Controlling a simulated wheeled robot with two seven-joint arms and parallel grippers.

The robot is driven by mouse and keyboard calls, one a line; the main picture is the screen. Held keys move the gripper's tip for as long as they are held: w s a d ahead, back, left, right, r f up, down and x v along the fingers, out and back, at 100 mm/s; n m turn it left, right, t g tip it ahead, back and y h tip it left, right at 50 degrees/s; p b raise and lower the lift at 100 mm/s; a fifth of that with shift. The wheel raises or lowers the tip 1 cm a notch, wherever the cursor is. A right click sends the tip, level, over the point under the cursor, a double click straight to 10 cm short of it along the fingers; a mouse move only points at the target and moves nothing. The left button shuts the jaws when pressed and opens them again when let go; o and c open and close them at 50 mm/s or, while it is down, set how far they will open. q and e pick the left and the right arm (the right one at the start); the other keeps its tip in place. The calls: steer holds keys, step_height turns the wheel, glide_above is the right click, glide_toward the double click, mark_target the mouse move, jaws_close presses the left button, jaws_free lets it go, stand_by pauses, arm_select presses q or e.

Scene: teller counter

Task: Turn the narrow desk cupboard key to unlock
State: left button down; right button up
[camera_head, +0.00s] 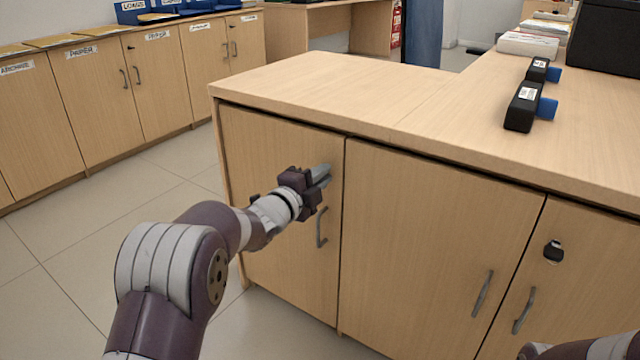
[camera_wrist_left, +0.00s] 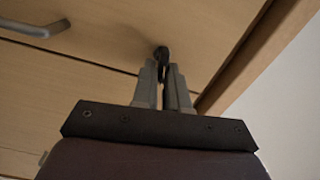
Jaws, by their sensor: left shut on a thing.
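The narrow desk cupboard door (camera_head: 285,245) is the leftmost door of the desk and is closed flat. Its bar handle (camera_head: 321,228) is below my left gripper; a handle (camera_wrist_left: 40,28) also shows at upper left in the left wrist view. My left gripper (camera_head: 322,175) is at the upper right part of this door. In the left wrist view its fingers (camera_wrist_left: 164,78) are shut on a small dark key (camera_wrist_left: 161,53) at the door face. The key's turn angle is hard to tell, and the head view hides it behind the fingers.
A wide door (camera_head: 430,250) and a right door with a dark lock (camera_head: 553,251) are beside it, both closed. Low cabinets (camera_head: 95,85) line the left. Floor between is clear.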

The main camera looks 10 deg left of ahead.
arm_select(q)
steer(key=shift+f+m+b, duration=0.2)
steer(key=shift+m+b, duration=0.4)
steer(key=shift+m, duration=0.3)
steer(key=c, duration=1.2)
jaws_free()
steer(key=shift+c, duration=0.2)
steer(key=shift+r, duration=0.1)
steer(key=p+v, duration=0.5)
steer(key=v, duration=0.7)
steer(key=shift+s, duration=0.3)
